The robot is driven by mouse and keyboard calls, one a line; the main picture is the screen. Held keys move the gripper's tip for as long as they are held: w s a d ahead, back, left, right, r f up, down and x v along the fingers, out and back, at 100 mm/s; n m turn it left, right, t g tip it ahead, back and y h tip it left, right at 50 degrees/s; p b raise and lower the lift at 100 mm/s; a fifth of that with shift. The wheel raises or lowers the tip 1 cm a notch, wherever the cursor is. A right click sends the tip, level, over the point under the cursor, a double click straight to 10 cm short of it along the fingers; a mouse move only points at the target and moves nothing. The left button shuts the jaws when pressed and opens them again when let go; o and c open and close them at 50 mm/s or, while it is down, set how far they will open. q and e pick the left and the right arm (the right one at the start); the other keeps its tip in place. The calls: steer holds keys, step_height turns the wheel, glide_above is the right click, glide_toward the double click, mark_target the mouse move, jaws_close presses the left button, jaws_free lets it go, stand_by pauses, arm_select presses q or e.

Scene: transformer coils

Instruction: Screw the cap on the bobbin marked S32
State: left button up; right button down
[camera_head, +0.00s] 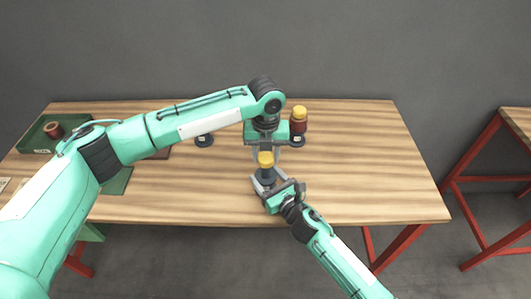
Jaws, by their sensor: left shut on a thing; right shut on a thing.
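A dark bobbin (267,174) stands near the middle front of the table with a yellow cap (266,159) at its top. My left gripper (265,153) points down from above and is shut on the yellow cap. My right gripper (267,182) comes from the front and is shut on the dark bobbin, low down. I cannot tell how far the cap is seated, and no marking on this bobbin is readable. Another bobbin (299,128), with a dark red winding and a yellow cap, stands behind to the right; its label is too small to read.
A dark round bobbin base (204,141) stands left of centre, partly behind my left arm. A green tray (30,143) at the far left holds a reddish-brown coil (53,130). A green mat or tray (118,183) lies partly under my arm. The table's right side (375,165) is clear.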

arm_select(q)
steer(key=m, duration=0.6)
steer(key=shift+d, duration=0.1)
steer(key=m, duration=0.5)
steer(key=o, duration=1)
steer(key=shift+o, duration=0.2)
steer(key=shift+r, duration=2.3)
steer(key=shift+c, duration=0.3)
